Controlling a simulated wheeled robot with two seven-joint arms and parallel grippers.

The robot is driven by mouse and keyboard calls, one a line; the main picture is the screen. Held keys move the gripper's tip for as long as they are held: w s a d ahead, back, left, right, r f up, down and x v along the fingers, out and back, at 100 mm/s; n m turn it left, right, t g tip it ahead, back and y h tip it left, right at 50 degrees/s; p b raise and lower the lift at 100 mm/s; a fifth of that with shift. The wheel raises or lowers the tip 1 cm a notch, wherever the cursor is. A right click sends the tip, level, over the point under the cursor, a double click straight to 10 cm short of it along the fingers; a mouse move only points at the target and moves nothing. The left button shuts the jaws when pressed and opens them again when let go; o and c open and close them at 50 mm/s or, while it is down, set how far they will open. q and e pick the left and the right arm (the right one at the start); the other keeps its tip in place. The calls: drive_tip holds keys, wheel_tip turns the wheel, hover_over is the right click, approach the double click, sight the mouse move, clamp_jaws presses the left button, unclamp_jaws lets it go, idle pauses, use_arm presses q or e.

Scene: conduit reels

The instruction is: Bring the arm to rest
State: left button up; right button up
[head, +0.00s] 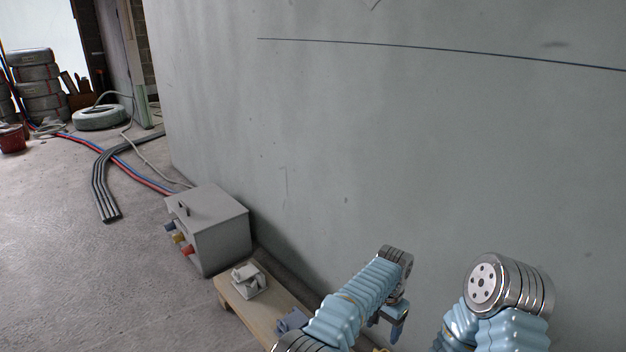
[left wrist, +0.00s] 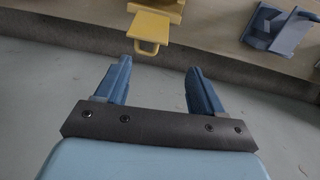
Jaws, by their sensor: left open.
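My left arm (head: 352,300) reaches in from the bottom and bends over at the wrist. My left gripper (head: 387,322) points down, with blue fingers. In the left wrist view the gripper (left wrist: 160,88) is open, and nothing is between its fingers. A yellow part with a loop (left wrist: 150,28) lies just beyond the fingertips, apart from them. A blue part (left wrist: 280,30) is to its right. My right arm (head: 500,300) shows at the lower right; its gripper is out of view.
A wooden bench (head: 232,303) stands along the grey wall (head: 400,140), with a pale grey bracket (head: 247,279) on it. A grey box (head: 220,228) with coloured plugs is behind it. Conduits (head: 105,185) and reels (head: 38,80) lie farther left. The floor at left is open.

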use_arm(q)
drive_tip(key=s+a+f+n+h+p, duration=0.1)
drive_tip(key=a+f+n+h+p, duration=0.15)
drive_tip(key=a+f, duration=0.55)
drive_tip(key=s+a+f+n+h+p, duration=0.1)
drive_tip(key=s+a+f+n+p, duration=0.2)
drive_tip(key=a, duration=0.9)
drive_tip(key=s+a+r+n+p, duration=0.1)
drive_tip(key=s+a+r+n, duration=0.1)
drive_tip(key=s+a, duration=0.4)
drive_tip(key=s+a+r+n+t+p, duration=0.1)
drive_tip(key=s+a+n, duration=0.3)
drive_tip(key=s, duration=1.1)
drive_tip(key=a+r+h, duration=0.1)
drive_tip(key=a, duration=0.2)
drive_tip(key=shift+a, duration=0.15)
